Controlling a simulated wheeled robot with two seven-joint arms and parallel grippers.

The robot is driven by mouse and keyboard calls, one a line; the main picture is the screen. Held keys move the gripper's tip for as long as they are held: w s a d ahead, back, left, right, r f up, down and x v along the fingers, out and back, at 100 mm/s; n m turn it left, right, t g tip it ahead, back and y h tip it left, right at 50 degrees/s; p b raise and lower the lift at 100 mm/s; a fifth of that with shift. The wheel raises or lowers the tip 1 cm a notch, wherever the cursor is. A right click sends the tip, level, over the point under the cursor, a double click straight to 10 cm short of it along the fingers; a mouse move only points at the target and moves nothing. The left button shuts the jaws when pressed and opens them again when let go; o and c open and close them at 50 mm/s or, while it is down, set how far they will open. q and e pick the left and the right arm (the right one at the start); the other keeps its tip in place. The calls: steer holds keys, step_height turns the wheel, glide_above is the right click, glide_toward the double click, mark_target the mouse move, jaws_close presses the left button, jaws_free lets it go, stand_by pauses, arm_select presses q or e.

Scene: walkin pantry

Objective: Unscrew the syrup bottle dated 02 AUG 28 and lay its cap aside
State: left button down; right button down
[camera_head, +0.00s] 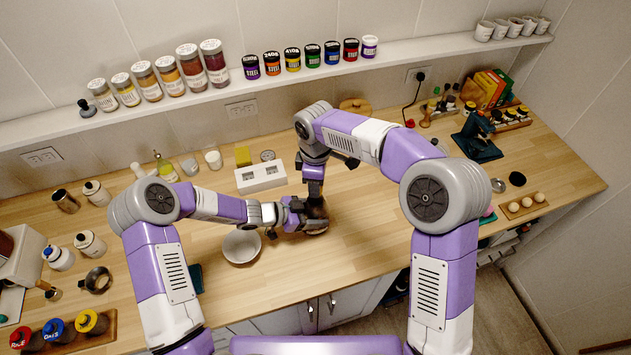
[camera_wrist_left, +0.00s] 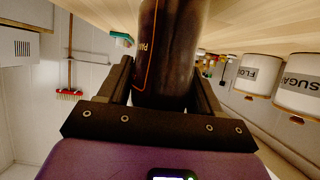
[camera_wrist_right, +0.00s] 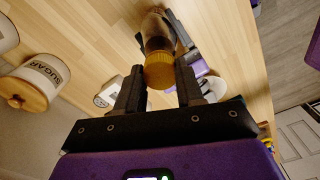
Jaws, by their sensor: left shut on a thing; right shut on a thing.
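A dark brown syrup bottle (camera_head: 318,222) stands over the counter, mostly hidden by my grippers. In the left wrist view the dark bottle (camera_wrist_left: 165,55) fills the space between the fingers, with part of a label showing; no date is readable. My left gripper (camera_head: 297,213) is shut on the bottle's body from the side. My right gripper (camera_head: 315,188) comes down from above. In the right wrist view its fingers are shut on a ribbed yellow cap (camera_wrist_right: 160,71), in line with the bottle (camera_wrist_right: 156,30). I cannot tell how far the cap is threaded.
A white bowl (camera_head: 241,246) sits just left of the bottle. A white slotted box (camera_head: 260,178) stands behind it. Canisters (camera_head: 89,243) and jars are at the left; an egg board (camera_head: 523,205) and a dark green device (camera_head: 477,140) are at the right. The counter right of the bottle is clear.

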steer(key=n, duration=0.9)
steer(key=shift+n, duration=0.4)
steer(key=shift+r, duration=0.25)
steer(key=shift+r, duration=0.9)
steer(key=shift+r, duration=2)
arm_select(q)
steer(key=shift+c, duration=0.6)
jaws_free()
